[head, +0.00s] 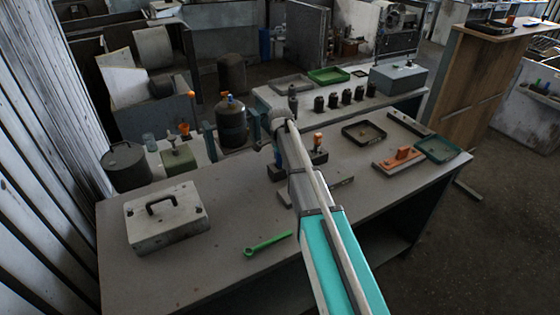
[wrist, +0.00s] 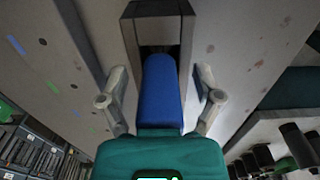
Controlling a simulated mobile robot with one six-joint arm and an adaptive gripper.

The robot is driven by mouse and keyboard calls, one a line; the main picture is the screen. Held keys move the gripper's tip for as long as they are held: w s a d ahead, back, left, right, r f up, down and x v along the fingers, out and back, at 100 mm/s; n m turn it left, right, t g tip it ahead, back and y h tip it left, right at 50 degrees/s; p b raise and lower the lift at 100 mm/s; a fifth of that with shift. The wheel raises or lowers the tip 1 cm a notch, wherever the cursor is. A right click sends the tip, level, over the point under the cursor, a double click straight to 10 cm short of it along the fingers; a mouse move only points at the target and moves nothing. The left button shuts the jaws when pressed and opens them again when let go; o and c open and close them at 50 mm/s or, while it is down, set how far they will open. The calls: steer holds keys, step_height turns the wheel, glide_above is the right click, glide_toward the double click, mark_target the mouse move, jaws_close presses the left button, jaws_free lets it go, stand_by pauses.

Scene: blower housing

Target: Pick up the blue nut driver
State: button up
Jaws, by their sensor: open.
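In the wrist view a blue handle (wrist: 161,95), which I take to be the blue nut driver, lies between the two grey fingers of my gripper (wrist: 161,78). The fingers are spread, one on each side of it, with a gap visible on both sides. Its upper end meets a grey block with a dark recess (wrist: 158,32); whether it sits in it or before it I cannot tell. Its lower end is hidden by my green gripper body.
On the bench (head: 225,240) are a grey case (head: 165,217), a green wrench (head: 268,244), an orange-handled tool (head: 318,140) right beside my wrist, a black tray (head: 364,133) and an orange tool on a block (head: 398,158).

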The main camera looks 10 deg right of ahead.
stand_by(0.3)
jaws_close()
stand_by(0.3)
steer(key=shift+r, duration=0.2)
step_height(320, 180, up, 10)
steer(key=p, duration=1)
steer(key=shift+f, duration=0.2)
stand_by(0.3)
